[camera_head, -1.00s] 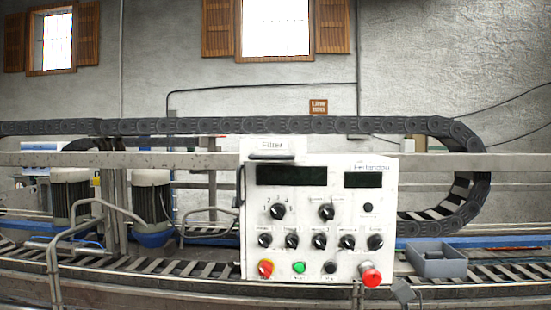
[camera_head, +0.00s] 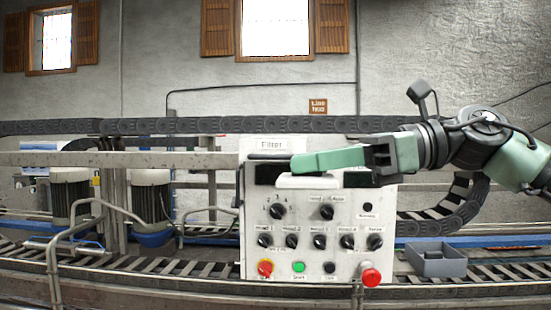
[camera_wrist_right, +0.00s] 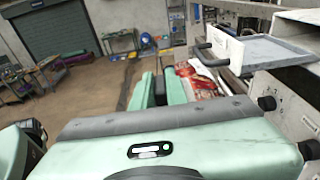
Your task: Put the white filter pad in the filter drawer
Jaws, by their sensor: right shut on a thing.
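My right gripper (camera_head: 302,165) reaches in from the right across the top of the white control panel, its green fingers pointing left. In the right wrist view the green fingers (camera_wrist_right: 160,88) show, but I cannot make out the pad. The filter drawer (camera_head: 272,146), labelled "Filter", is at the panel's top left. In the wrist view the drawer (camera_wrist_right: 226,44) is pulled out, with a dark handle, right of the fingers. My left gripper is not in view.
The white control panel (camera_head: 300,225) carries several knobs and a red button (camera_head: 371,277). A grey open bin (camera_head: 437,262) stands at lower right. A metal rail (camera_head: 130,160) runs behind at panel-top height. Open floor (camera_wrist_right: 60,100) shows in the wrist view.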

